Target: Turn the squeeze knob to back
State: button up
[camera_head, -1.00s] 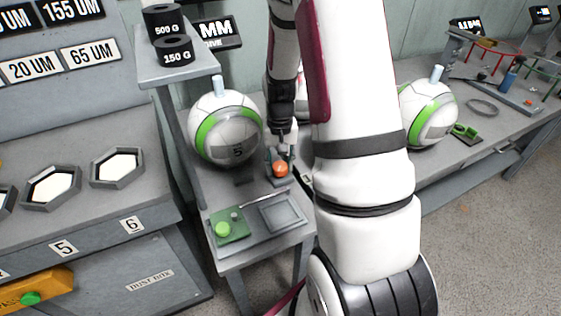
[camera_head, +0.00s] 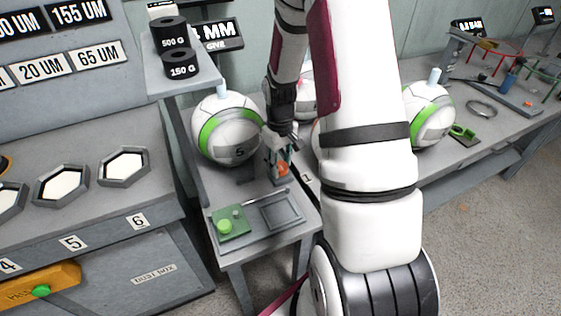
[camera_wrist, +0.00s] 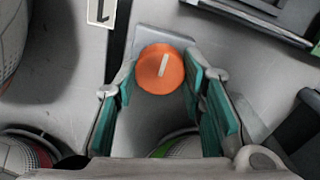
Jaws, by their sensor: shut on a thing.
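The squeeze knob is an orange round knob (camera_head: 283,169) on a small grey block, beside a white and green ball (camera_head: 214,144) marked 5. In the wrist view the knob (camera_wrist: 161,68) faces the camera, with a white pointer line tilted slightly right of the picture's vertical. My gripper (camera_head: 279,160) is down at the knob and shut on it. In the wrist view its teal finger pads (camera_wrist: 160,76) stand on either side of the knob. The exact contact at the pad tips is hard to see.
A small green block (camera_head: 231,223) and a shallow grey tray (camera_head: 281,211) lie in front of the knob. Black weights (camera_head: 173,46) stand on a shelf at the upper left. Another green-striped ball (camera_head: 428,117) stands right of my arm.

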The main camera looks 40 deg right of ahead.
aim_at(280, 165)
dwell(0.4)
jog(key=o, duration=1.1)
jog(key=shift+o, duration=0.2)
jog(key=shift+r, duration=0.15)
notch_tip(280, 165, up, 12)
